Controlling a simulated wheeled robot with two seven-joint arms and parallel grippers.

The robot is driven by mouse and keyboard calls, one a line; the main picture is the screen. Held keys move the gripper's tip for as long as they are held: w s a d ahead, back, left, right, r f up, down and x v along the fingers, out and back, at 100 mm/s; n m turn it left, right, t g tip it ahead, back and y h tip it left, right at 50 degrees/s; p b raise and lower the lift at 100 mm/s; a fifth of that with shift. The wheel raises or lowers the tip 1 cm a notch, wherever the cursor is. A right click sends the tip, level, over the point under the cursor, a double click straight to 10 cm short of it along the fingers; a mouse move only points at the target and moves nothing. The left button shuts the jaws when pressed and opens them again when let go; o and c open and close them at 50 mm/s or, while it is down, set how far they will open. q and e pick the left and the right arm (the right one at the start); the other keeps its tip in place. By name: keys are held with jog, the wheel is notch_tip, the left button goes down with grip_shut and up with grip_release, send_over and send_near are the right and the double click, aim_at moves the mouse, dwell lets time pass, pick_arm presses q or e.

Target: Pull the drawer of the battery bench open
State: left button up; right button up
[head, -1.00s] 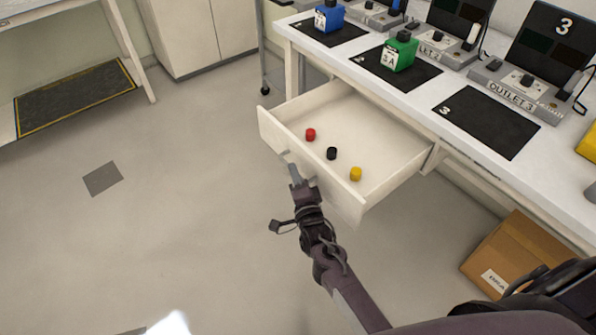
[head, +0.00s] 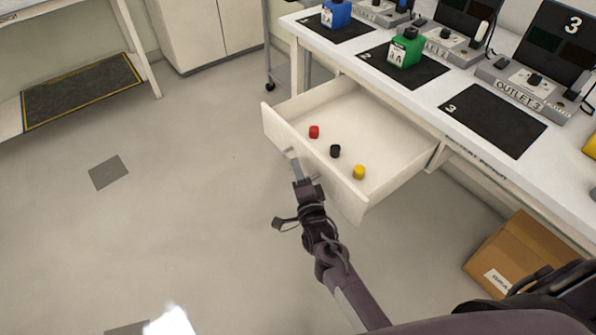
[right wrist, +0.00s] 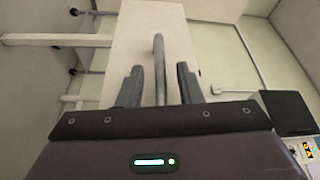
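The white drawer (head: 313,152) of the battery bench (head: 425,115) stands pulled well out, its inside showing. A red cap (head: 314,132), a black cap (head: 335,151) and a yellow cap (head: 359,172) lie in it. My right gripper (head: 296,170) is at the drawer's front, by its handle (head: 289,152). In the right wrist view the handle bar (right wrist: 159,68) stands between the two fingers of my right gripper (right wrist: 159,85), with a gap on each side. The fingers are open around it. My left gripper is not in view.
A blue battery (head: 336,14) and a green battery (head: 405,48) stand on black mats on the bench top. Mat 3 (head: 492,120) is bare. A cardboard box (head: 520,258) is on the floor at the right. The floor left of the drawer is clear.

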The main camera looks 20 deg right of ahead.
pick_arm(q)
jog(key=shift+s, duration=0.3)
pick_arm(e)
jog(key=s, duration=0.7)
jog(key=shift+s+a+f, duration=0.2)
jog(key=shift+s+f, duration=0.1)
jog(key=shift+s, duration=0.05)
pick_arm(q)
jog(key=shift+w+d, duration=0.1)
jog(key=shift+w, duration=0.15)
